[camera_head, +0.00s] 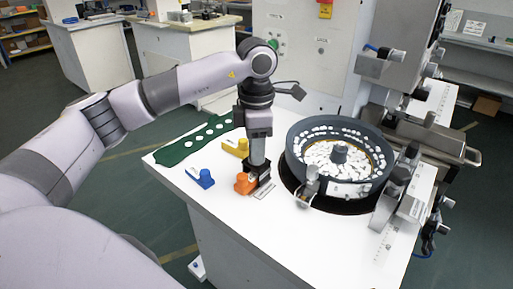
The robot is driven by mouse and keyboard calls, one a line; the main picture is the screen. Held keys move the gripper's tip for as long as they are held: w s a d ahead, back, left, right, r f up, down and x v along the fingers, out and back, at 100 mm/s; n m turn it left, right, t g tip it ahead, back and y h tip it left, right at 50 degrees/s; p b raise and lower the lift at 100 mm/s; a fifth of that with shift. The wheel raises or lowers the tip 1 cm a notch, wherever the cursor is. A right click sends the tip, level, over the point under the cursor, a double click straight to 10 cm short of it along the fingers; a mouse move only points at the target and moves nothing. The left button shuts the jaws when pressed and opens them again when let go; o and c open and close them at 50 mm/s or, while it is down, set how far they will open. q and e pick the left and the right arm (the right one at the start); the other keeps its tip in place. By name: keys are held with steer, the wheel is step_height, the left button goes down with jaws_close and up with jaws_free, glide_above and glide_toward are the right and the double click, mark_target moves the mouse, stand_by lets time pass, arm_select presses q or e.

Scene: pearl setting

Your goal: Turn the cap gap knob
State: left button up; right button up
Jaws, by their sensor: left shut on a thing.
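My left arm comes in from the left and reaches over the white machine top. My left gripper (259,172) points straight down and is shut on a small orange knob (244,184), whose upper part it partly hides. A yellow knob (237,147) and a blue knob (201,178) stand on the same top, behind and left of the gripper. A small label plate (264,191) lies beside the orange knob, too small to read, so I cannot tell by name which knob is the cap gap one. My right gripper is not in view.
A dark round bowl (300,150) with many white pieces stands close right of the gripper. Metal machine parts (412,200) rise at the right. A green perforated plate (185,146) lies at the back left. The white top (240,215) is bare at the front.

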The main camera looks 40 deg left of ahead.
arm_select(q)
steer(key=m, duration=0.5)
steer(key=shift+m+b, duration=0.3)
steer(key=shift+b, duration=0.05)
steer(key=m, duration=0.5)
steer(key=shift+m, duration=0.4)
steer(key=shift+r, duration=0.1)
steer(key=o, duration=1.1)
steer(key=shift+c, duration=0.2)
step_height(320, 180, up, 7)
steer(key=shift+r+b, duration=0.1)
steer(key=shift+b, duration=0.25)
